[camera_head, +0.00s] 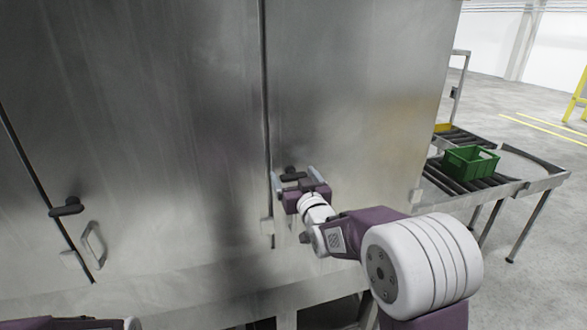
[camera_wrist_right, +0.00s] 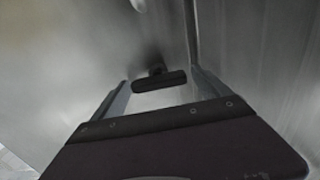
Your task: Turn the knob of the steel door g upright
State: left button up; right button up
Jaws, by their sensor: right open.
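A dark knob (camera_head: 293,174) sits on the right steel door panel (camera_head: 345,90), just right of a vertical seam. Its bar lies roughly level across the door, as it also shows in the right wrist view (camera_wrist_right: 160,83). My right gripper (camera_head: 295,180) is open in front of it. One finger stands to each side of the knob's bar, with a visible gap at both sides in the wrist view. The gripper hides the door just below the knob. No door letter is readable. My left gripper is out of view; only a purple part of my left arm shows at bottom left.
A second dark knob (camera_head: 68,207) and a recessed handle (camera_head: 94,244) are on the left part of the steel wall. A roller conveyor (camera_head: 455,184) with a green crate (camera_head: 470,160) stands at right. A steel ledge (camera_head: 170,301) runs below the doors.

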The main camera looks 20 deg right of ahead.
jog(key=shift+w, duration=0.25)
jog(key=shift+d, duration=0.1)
jog(key=shift+s, duration=0.1)
jog(key=c, duration=1.4)
jog(key=shift+o, duration=0.2)
jog(key=shift+f+n+b, duration=0.2)
jog(key=shift+n+b, duration=0.2)
jog(key=shift+b, duration=0.35)
jog(key=n+b, duration=0.4)
jog(key=b, duration=0.1)
jog(key=n+b, duration=0.9)
jog(key=b, duration=0.1)
jog(key=shift+a+f+n, duration=0.2)
jog(key=shift+a+n, duration=0.05)
jog(key=shift+n, duration=0.15)
jog(key=shift+r+n+b, duration=0.1)
jog(key=shift+n+b, duration=1.5)
jog(key=shift+n, duration=0.1)
jog(key=o, duration=1.4)
jog(key=shift+c, duration=0.2)
